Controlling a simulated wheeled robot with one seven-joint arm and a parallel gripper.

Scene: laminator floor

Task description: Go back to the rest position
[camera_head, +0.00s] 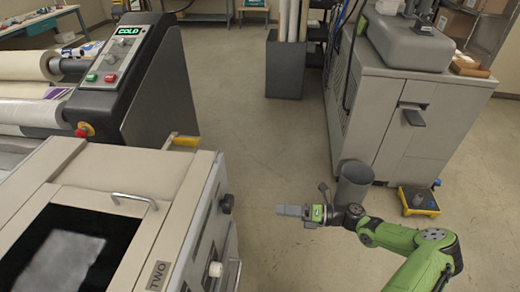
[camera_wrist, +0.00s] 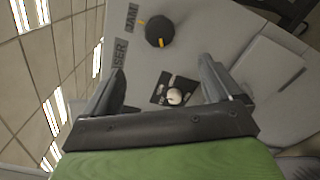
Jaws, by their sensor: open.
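My gripper (camera_head: 293,211) is at the end of my green arm, in the lower right of the head view. It points left toward the side of the beige machine marked TWO (camera_head: 110,167) and is apart from it. In the wrist view my gripper (camera_wrist: 165,85) shows two dark fingers spread wide, with nothing between them. Beyond the fingers is a grey panel (camera_wrist: 205,45) with a black knob (camera_wrist: 159,32) bearing a yellow mark, and a white round knob (camera_wrist: 174,97) on a black plate.
A laminator with a COLD display (camera_head: 125,31) and rollers stands at the upper left. A grey machine (camera_head: 400,110) stands at the upper right, with a yellow scale-like device (camera_head: 418,201) on the floor beside it. The floor (camera_head: 245,120) between the machines is clear.

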